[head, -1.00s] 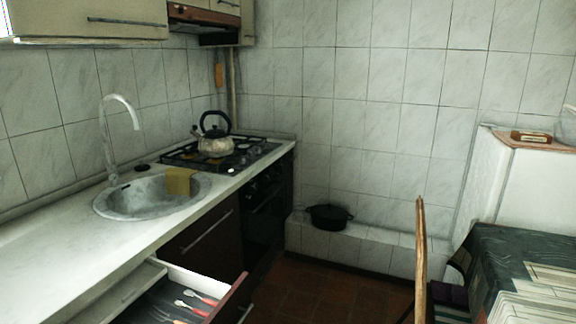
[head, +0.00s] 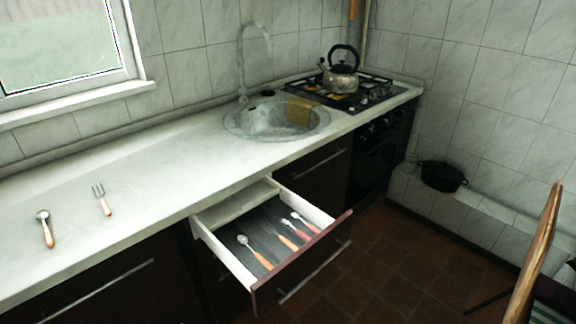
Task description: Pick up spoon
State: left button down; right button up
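A spoon (head: 45,228) with an orange handle and metal bowl lies on the white countertop at the left. In the open drawer (head: 225,258) lies another spoon (head: 256,252) with an orange handle, at the left of several pieces of cutlery. Other orange- and red-handled cutlery (head: 289,240) lies to its right in the drawer. Neither of my grippers shows in the head view.
A fork (head: 102,200) lies on the countertop (head: 150,190) right of the spoon there. The sink (head: 270,128) with a yellow cloth (head: 300,111) and a stove with a kettle (head: 341,75) stand farther right. The drawer juts into the floor space. A wooden chair (head: 535,255) stands at right.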

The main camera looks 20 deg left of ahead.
aim_at(42, 215)
jog(key=u, duration=2.35)
jog(key=i+j+z, duration=0.1)
jog(key=j, duration=0.25)
jog(key=i+j+z, duration=0.15)
jog(key=i+j, duration=0.15)
jog(key=i+j+z, duration=0.1)
jog(key=j, duration=0.4)
jog(key=i+j+z, duration=0.15)
jog(key=j, duration=0.25)
